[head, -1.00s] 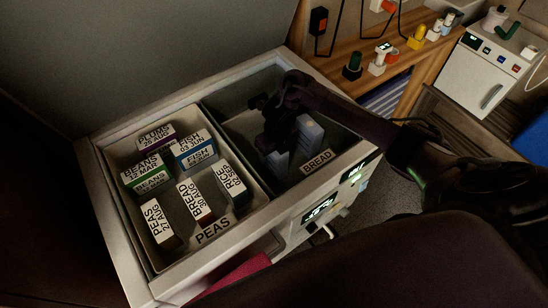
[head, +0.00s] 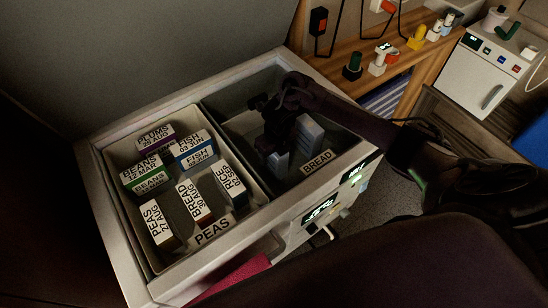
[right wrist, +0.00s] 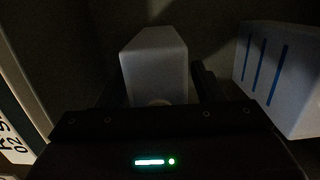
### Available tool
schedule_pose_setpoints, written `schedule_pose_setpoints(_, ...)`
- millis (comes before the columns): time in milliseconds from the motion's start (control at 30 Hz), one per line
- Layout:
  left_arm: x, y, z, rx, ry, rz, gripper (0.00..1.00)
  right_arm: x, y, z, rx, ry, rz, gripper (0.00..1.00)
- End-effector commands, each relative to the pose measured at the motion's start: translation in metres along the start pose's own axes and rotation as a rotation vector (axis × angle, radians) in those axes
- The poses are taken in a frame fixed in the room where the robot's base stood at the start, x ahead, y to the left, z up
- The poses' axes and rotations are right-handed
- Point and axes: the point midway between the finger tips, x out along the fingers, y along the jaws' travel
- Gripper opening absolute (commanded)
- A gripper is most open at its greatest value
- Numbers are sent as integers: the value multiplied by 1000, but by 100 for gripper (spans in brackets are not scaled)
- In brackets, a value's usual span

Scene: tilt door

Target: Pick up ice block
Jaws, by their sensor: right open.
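A plain pale block (right wrist: 155,62), which looks like the ice block, stands in the right compartment of the open chest. It also shows in the head view (head: 277,161), partly hidden by my gripper. My right gripper (head: 280,146) is inside that compartment, open, with its fingers on either side of this block in the right wrist view (right wrist: 158,90). I cannot tell whether the fingers touch it. A second pale block with blue stripes (right wrist: 280,75) stands to its right, apart from the gripper; it shows in the head view too (head: 309,132). My left gripper is not in view.
The left compartment holds a bin (head: 148,250) of labelled boxes, among them a rice box (head: 232,187) near the divider. The chest rim (head: 118,275) surrounds both compartments. A BREAD label (head: 317,163) is on the front wall. A wooden bench (head: 410,68) stands behind.

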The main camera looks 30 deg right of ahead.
Motion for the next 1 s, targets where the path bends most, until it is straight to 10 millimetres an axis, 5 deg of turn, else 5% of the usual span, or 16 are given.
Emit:
schedule_pose_setpoints(500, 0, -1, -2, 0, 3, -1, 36, -1, 0, 1, 0, -1, 0, 3)
schedule_pose_setpoints(1000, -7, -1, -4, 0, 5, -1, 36, -21, 0, 4, -1, -5, 0, 3)
